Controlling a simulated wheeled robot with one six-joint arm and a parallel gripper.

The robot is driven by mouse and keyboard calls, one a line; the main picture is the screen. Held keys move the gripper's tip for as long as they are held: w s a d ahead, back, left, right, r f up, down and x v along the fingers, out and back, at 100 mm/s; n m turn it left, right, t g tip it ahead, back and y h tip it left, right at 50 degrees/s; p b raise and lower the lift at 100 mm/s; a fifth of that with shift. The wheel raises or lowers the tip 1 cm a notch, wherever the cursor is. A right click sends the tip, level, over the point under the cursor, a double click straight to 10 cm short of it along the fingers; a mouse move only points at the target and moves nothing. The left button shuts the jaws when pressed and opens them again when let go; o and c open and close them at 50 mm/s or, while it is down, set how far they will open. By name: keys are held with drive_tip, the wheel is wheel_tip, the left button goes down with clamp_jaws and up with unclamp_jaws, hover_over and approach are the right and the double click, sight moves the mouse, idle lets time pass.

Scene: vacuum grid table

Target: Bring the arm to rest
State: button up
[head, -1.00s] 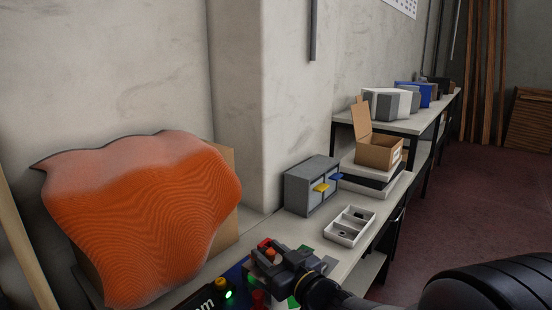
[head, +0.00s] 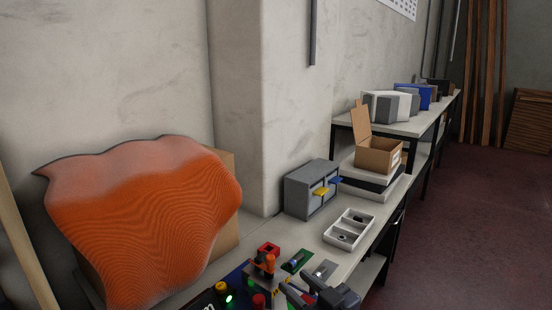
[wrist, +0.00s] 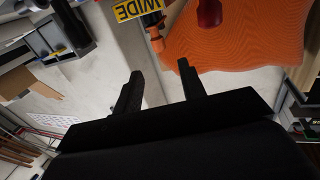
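My gripper (head: 312,289) is at the bottom of the head view, over the front part of the bench. In the wrist view its two black fingers (wrist: 160,80) stand apart with nothing between them, so it is open and empty. Beyond the fingers the wrist view shows the pale wall and an orange rippled sheet (wrist: 235,38). Most of my arm is outside the head view.
The bench (head: 345,262) holds small coloured parts, an orange-and-black piece (head: 264,263), a white divided tray (head: 349,229), a grey cabinet (head: 311,188) and an open cardboard box (head: 378,155). The orange sheet (head: 140,220) leans at left. Open floor (head: 470,220) lies right.

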sight(273, 256)
drive_tip(key=b+x, duration=0.1)
drive_tip(key=x, duration=0.9)
drive_tip(key=shift+w+a, duration=0.1)
drive_tip(key=shift+w, duration=0.15)
drive_tip(key=shift+w+d+n+g+y+p, duration=0.1)
drive_tip(key=shift+d+n+g+y+p, duration=0.15)
drive_tip(key=shift+n+g+y+p, duration=0.3)
drive_tip(key=shift+w+d+f+n+g+y+p, duration=0.1)
drive_tip(key=shift+w+n+g+y+p, duration=0.15)
drive_tip(key=shift+n+g+y+p, duration=0.5)
